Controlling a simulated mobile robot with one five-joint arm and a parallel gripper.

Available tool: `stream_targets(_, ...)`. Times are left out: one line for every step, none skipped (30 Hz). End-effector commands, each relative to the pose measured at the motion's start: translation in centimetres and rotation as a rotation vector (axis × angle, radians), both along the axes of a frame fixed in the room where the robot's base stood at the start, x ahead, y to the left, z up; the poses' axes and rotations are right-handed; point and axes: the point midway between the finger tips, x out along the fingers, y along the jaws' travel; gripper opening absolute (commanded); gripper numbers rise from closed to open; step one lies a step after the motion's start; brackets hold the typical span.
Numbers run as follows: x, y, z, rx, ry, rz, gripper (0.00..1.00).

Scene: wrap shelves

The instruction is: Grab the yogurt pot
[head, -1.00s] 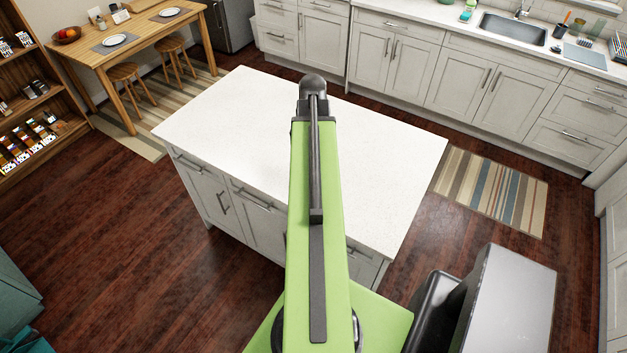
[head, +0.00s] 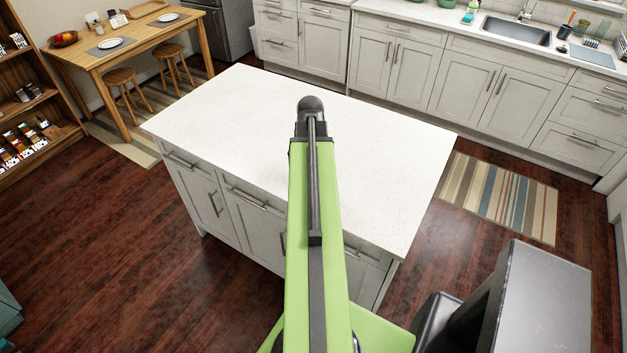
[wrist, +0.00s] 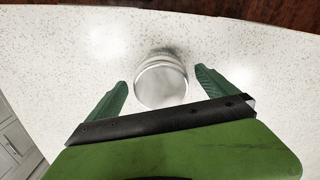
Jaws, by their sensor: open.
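In the wrist view a small round pot with a pale silvery top (wrist: 161,82) stands on the white speckled island top; no label can be read. I take it to be the yogurt pot. My gripper (wrist: 160,84) is open, with one green finger to the left of the pot and one to the right. Gaps show between the pot and both fingers. In the head view my arm hides the pot and the gripper.
The white island counter (head: 220,110) is otherwise bare where I see it. A wooden table (head: 140,38) with stools stands at the back left, and a wooden shelf (head: 55,105) at the left edge. A sink counter (head: 425,12) runs along the back.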

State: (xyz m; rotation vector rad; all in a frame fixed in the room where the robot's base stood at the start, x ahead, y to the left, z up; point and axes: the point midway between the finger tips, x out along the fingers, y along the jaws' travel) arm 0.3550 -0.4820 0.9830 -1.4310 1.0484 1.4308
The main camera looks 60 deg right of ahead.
Motion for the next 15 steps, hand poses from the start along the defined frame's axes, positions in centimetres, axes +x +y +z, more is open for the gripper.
stream_targets(0.0,0.1,-1.9,0.000,0.000,0.000,0.97)
stream_targets(0.0,0.1,-2.4,0.000,0.000,0.000,0.97)
stream_targets(0.0,0.1,-2.8,0.000,0.000,0.000,0.97)
stream_targets(0.0,0.1,-3.0,0.000,0.000,0.000,0.97)
stream_targets(0.0,0.1,-3.0,0.000,0.000,0.000,0.97)
stream_targets(0.0,0.1,-3.0,0.000,0.000,0.000,0.97)
stream_targets(0.0,0.1,-2.8,0.000,0.000,0.000,0.97)
stream_targets(0.0,0.1,-2.7,0.000,0.000,0.000,0.97)
stream_targets(0.0,0.1,-2.6,0.000,0.000,0.000,0.97)
stream_targets(0.0,0.1,-2.6,0.000,0.000,0.000,0.97)
stream_targets(0.0,0.1,-2.6,0.000,0.000,0.000,0.97)
stream_targets(0.0,0.1,-2.6,0.000,0.000,0.000,0.93)
stream_targets(0.0,0.1,-2.6,0.000,0.000,0.000,0.89)
stream_targets(0.0,0.1,-2.6,0.000,0.000,0.000,0.85)
stream_targets(0.0,0.1,-2.6,0.000,0.000,0.000,0.80)
